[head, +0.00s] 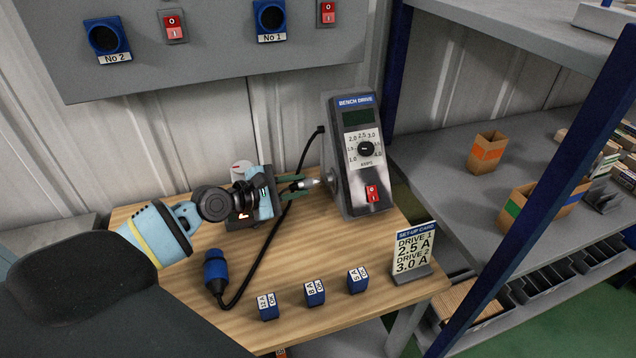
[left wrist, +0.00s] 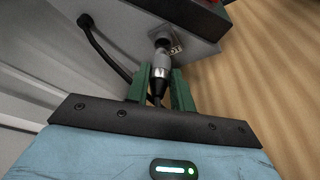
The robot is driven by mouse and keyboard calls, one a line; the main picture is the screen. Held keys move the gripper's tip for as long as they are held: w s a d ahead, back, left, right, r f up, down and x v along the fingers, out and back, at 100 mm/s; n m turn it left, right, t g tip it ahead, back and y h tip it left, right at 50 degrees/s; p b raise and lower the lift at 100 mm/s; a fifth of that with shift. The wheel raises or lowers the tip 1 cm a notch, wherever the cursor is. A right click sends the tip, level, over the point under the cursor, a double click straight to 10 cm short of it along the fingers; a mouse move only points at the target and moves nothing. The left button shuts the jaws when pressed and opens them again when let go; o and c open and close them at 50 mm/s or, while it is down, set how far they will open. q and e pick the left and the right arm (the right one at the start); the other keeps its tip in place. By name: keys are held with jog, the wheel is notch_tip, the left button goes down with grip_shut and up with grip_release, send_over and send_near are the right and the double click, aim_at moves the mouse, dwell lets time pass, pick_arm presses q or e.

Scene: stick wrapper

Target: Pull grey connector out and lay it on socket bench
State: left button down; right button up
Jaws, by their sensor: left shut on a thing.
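The grey connector (head: 313,183) is at the left side of the bench drive (head: 361,150), on the wooden bench. In the left wrist view the grey connector (left wrist: 161,62) points at the round socket (left wrist: 163,36) on the drive's side, and its front end meets the socket; how deep it sits I cannot tell. My left gripper (head: 296,188) is shut on the connector, with its green fingers (left wrist: 160,86) on either side of its rear part. A cable runs back between the fingers. The bench (head: 340,240) has bare wood in front. My right gripper is not in view.
A grey panel (head: 200,40) hangs behind; shelving (head: 480,160) is right.

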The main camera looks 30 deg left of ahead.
pick_arm(q)
jog(key=shift+s+a+b, duration=0.3)
jog(key=shift+s+a, duration=0.7)
jog(key=shift+s, duration=0.2)
